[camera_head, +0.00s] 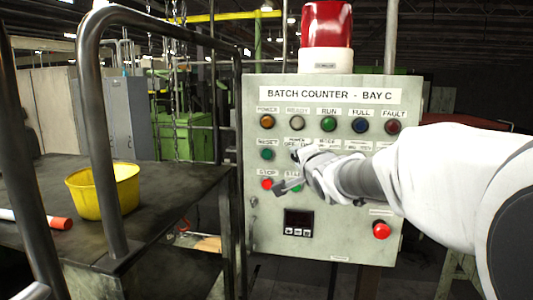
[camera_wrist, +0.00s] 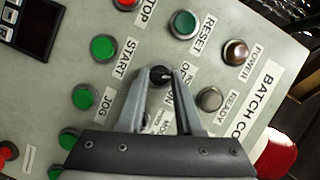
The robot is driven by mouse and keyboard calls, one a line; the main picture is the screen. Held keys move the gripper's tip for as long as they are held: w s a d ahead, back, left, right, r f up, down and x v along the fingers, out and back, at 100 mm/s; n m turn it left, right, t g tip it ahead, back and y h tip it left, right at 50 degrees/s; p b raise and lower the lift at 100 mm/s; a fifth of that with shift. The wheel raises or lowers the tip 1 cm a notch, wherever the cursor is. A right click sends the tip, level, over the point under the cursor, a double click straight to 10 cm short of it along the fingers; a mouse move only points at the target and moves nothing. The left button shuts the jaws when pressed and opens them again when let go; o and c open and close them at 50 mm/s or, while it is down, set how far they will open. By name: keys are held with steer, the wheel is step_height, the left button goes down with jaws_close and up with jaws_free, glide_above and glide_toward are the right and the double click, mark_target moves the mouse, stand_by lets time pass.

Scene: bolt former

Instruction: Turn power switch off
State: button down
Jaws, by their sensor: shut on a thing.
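The power switch is a small black knob (camera_wrist: 161,76) on the grey control panel titled BATCH COUNTER - BAY C (camera_head: 345,250). It sits in the middle of the wrist view, beside a label partly covered by a finger, with OFF and ON wording. My gripper (camera_wrist: 162,77) is shut on the knob, one finger on each side of it. In the head view my gripper (camera_head: 297,156) is at the panel and mostly hides the switch. Which way the knob points cannot be told.
Close around the switch are the green reset button (camera_head: 267,154), red stop button (camera_head: 267,184), green start button (camera_wrist: 103,48) and ready lamp (camera_wrist: 210,98). A red button (camera_head: 381,231) is lower right. A table with a yellow bin (camera_head: 104,190) stands left.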

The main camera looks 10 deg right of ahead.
steer(key=shift+r+n+g, duration=0.1)
steer(key=shift+n+g, duration=0.2)
steer(key=shift+n, duration=0.3)
steer(key=c, duration=0.6)
jaws_free()
steer(key=shift+o, duration=0.2)
steer(key=s+r, duration=0.3)
steer(key=s, duration=1.4)
steer(key=shift+d+r+b, duration=0.15)
steer(key=shift+d+b, duration=0.1)
steer(key=shift+b, duration=0.15)
